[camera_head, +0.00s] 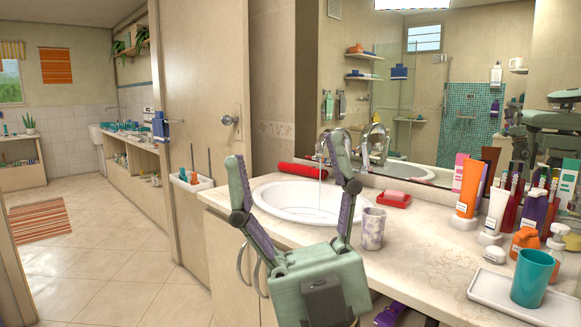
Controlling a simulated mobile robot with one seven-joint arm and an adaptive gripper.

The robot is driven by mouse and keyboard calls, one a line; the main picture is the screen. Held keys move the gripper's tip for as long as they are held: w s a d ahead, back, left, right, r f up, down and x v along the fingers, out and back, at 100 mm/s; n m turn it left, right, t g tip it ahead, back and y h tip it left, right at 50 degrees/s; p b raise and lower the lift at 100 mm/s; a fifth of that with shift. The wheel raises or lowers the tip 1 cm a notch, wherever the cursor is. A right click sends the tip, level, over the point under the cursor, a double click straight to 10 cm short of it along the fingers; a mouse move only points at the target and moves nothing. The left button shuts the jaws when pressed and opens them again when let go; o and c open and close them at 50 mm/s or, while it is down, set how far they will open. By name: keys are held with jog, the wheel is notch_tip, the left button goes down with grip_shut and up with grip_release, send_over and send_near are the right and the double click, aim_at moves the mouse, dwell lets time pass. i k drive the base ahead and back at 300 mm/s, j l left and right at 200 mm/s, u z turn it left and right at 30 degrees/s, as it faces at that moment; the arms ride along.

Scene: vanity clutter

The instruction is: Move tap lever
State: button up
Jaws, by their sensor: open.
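The chrome tap (365,153) stands at the back of the white oval sink (275,200), against the mirror. Its curved spout shows behind my right finger, and a second chrome arch beside it looks like its reflection. A thin vertical streak, like running water, falls from the spout into the sink. I cannot make out the lever clearly; my right finger hides part of the tap. My gripper (289,150) is open and empty, its fingers pointing up and spread wide, in front of the sink. In this view the right fingertip overlaps the tap; contact cannot be told.
A mottled cup (373,228) stands right of my gripper, near the sink. A red soap dish (394,199) and a rolled red towel (301,171) lie by the sink. Tubes and bottles, a teal cup (531,278) and a white tray (490,290) crowd the right. Open floor (100,250) lies left.

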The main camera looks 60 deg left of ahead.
aim_at(366, 169)
jog(key=u, duration=1.4)
